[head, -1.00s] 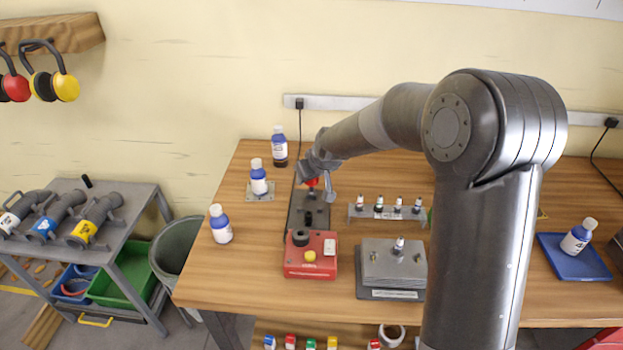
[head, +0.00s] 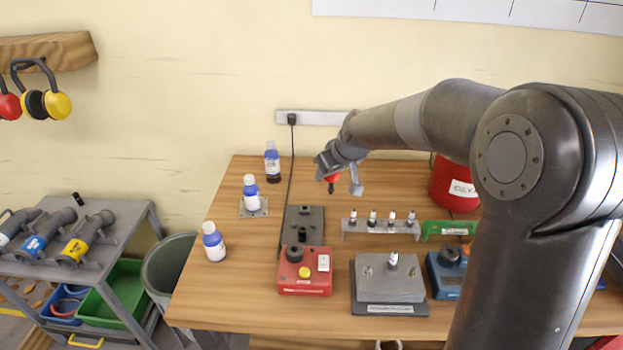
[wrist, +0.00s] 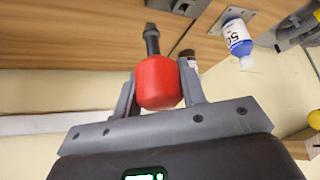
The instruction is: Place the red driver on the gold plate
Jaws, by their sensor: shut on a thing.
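The red driver (wrist: 158,82) has a round red handle and a dark shaft. My gripper (wrist: 160,76) is shut on its handle in the wrist view, with the shaft pointing away from the palm. In the head view, my gripper (head: 335,176) holds the driver (head: 332,178) tip-down above the back of the wooden table, behind the rack of small bottles. No plate is clearly gold. A small greyish-tan plate (head: 262,212) at the table's left lies under a blue-labelled bottle (head: 251,192). My arm hides part of the table's right side.
A dark stand (head: 316,222), a red box (head: 304,277), a grey block (head: 390,284), a small-bottle rack (head: 380,227) and a blue box (head: 437,276) occupy the table. A red bin (head: 450,190) stands at the back right. Two more bottles stand at the left.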

